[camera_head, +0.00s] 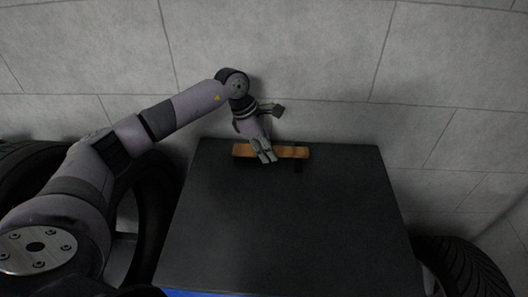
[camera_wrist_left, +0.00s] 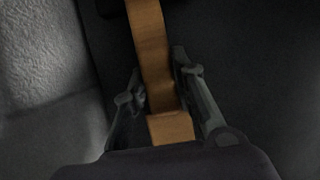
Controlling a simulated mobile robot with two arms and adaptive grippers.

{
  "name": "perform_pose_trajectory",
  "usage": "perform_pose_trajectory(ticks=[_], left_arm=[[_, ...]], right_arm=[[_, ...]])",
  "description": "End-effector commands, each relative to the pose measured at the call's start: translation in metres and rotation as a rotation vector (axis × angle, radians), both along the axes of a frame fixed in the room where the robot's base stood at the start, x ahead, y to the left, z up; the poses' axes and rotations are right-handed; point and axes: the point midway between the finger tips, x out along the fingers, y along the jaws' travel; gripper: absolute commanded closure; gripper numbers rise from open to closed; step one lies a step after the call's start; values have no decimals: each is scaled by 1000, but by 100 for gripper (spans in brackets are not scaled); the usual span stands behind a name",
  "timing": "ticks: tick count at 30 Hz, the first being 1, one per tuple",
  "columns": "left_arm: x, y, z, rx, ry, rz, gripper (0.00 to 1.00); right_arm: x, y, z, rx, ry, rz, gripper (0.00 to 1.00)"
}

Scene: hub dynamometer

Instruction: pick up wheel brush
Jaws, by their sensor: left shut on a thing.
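The wheel brush (camera_head: 291,152) has an orange-brown wooden handle and a dark part under its right end. It is at the far edge of the dark table top (camera_head: 285,225). My left gripper (camera_head: 265,156) reaches down over the handle, left of its middle, and is shut on it. In the left wrist view the handle (camera_wrist_left: 154,50) runs between the two fingers (camera_wrist_left: 160,95), one on each side. The dark part of the brush is at the top of that view, mostly cut off. I cannot tell whether the brush touches the table. My right gripper is not in view.
A tiled grey wall (camera_head: 290,50) stands close behind the table. Black tyres stand left of the table (camera_head: 155,215) and at the lower right (camera_head: 460,268). The table top in front of the brush is clear. A blue strip (camera_head: 205,293) shows at its near edge.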

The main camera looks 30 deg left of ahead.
Motion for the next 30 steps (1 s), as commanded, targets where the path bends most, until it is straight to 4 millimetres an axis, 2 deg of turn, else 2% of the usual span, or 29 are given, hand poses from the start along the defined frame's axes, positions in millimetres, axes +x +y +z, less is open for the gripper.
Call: perform_pose_trajectory(ticks=[8, 14, 17, 24, 30], left_arm=[[1, 0, 4, -1, -3, 1, 100], [1, 0, 25, -1, -6, -1, 100], [2, 0, 46, 0, -6, -1, 100], [2, 0, 114, -1, -9, 0, 100], [1, -1, 163, -1, -5, 0, 100]], right_arm=[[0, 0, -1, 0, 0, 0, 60], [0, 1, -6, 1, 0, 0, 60], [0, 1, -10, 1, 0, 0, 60], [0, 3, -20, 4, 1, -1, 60], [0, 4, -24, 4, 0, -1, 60]])
